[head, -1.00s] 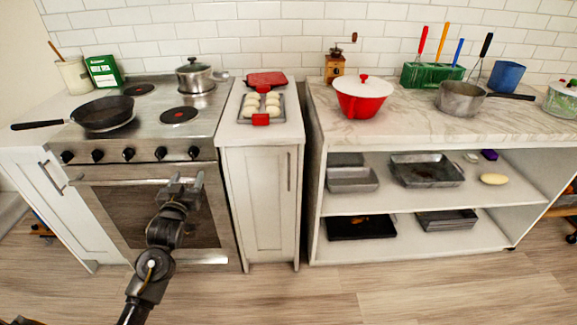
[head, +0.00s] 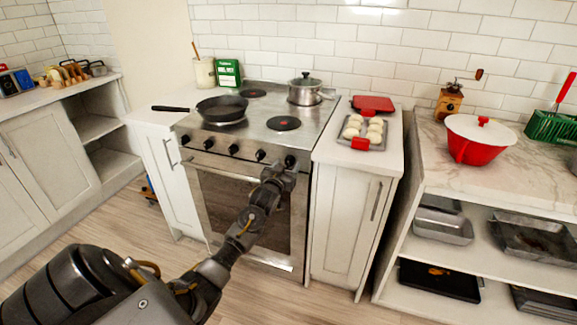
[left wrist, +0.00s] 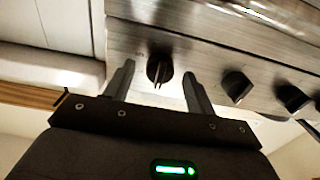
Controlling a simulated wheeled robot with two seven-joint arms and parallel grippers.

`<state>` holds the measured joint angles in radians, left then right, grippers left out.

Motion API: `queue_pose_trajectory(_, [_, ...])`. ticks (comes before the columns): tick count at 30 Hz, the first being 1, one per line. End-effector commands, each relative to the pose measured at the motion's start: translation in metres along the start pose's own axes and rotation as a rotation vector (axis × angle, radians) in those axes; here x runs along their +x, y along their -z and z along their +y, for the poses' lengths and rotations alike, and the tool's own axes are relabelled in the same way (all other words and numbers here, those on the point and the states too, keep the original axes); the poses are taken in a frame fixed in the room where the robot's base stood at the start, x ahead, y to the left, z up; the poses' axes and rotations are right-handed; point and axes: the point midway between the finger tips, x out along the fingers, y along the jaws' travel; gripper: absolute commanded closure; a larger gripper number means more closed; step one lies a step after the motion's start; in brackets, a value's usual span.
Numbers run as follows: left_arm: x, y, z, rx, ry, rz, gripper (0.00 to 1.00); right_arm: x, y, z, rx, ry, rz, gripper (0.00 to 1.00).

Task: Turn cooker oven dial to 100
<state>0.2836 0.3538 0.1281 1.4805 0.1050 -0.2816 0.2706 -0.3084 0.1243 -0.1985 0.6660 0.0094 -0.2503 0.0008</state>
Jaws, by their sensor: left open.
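The steel cooker (head: 250,205) has a row of black dials on its front panel. The rightmost dial (head: 290,161) is directly beyond my left gripper (head: 281,172). In the left wrist view this dial (left wrist: 159,66) sits between the tips of my open left gripper (left wrist: 157,82), with a visible gap to each finger. Its pointer ridge runs roughly up and down in that picture. The dial markings are too small to read, and I cannot tell which dial is for the oven. My right gripper is out of view.
A black frying pan (head: 222,109) and a steel pot (head: 305,90) stand on the hob. The oven door handle (head: 222,173) runs below the dials. A tray of buns (head: 362,131) lies on the counter to the right. The floor in front is clear.

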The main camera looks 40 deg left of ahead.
Motion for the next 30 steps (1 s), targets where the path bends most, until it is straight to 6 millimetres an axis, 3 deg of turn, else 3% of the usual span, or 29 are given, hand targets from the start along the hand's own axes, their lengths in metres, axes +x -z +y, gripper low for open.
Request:
queue_pose_trajectory(12, [0.0087, 0.0003, 0.0006, 0.0, -0.001, 0.001, 0.44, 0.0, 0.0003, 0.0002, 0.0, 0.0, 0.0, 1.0])
queue_pose_trajectory(22, [0.0086, 0.0002, 0.0009, 0.0, -0.001, 0.001, 0.88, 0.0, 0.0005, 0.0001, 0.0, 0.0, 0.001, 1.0])
queue_pose_trajectory(30, [0.0089, 0.0008, 0.003, 0.026, -0.004, 0.001, 0.89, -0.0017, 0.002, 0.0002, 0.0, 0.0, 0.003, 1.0])
